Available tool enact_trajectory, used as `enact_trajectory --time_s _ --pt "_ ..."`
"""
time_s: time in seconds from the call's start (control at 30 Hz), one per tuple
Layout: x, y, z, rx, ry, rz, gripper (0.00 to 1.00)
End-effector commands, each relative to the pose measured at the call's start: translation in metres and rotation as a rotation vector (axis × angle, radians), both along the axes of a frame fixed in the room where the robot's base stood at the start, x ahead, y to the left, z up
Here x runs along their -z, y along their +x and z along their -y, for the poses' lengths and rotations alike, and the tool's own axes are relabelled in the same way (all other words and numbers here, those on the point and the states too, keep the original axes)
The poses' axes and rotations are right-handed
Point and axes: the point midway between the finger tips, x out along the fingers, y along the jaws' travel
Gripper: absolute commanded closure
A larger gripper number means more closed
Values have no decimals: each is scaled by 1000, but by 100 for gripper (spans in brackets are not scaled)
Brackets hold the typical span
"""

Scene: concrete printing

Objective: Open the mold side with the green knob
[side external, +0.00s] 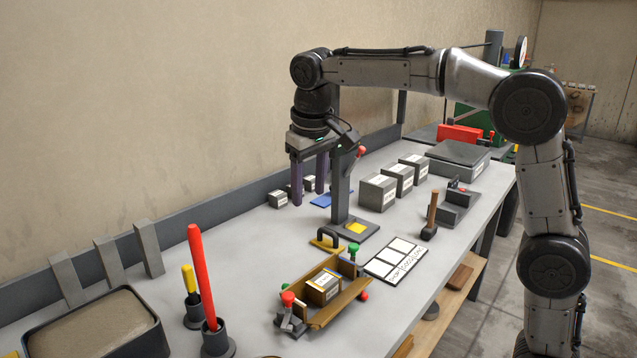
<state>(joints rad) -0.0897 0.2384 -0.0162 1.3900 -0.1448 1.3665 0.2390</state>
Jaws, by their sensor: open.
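The mold (318,310) is a brown open-topped box on the near part of the bench, with a labelled grey block (323,286) inside it. A red knob (364,295) is on the right side and another red knob (288,298) tops the near-end clamp. The mold side looks upright; its exact joint is too small to tell. My gripper (309,198) hangs above the bench behind the mold, open and empty, fingers pointing down.
A grey stand (341,190) rises close to my gripper. A marked white card (396,258), a hammer (431,215) and several grey blocks (377,193) lie rightward. A red rod (201,275) stands in a cup at left.

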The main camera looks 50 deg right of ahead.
Motion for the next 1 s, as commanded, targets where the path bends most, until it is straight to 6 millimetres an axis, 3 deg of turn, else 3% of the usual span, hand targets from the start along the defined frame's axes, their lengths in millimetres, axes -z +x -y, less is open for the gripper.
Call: enact_trajectory --time_s 0.2,0.57,0.77,0.87,1.0 --pt "-11 -17 3 1 7 23 45" --pt "-12 -20 4 0 8 29 45" --pt "-13 -10 -1 -69 13 65 80" --pt "3 5 -13 -166 51 103 98" --pt "42 22 -18 -264 119 169 100"
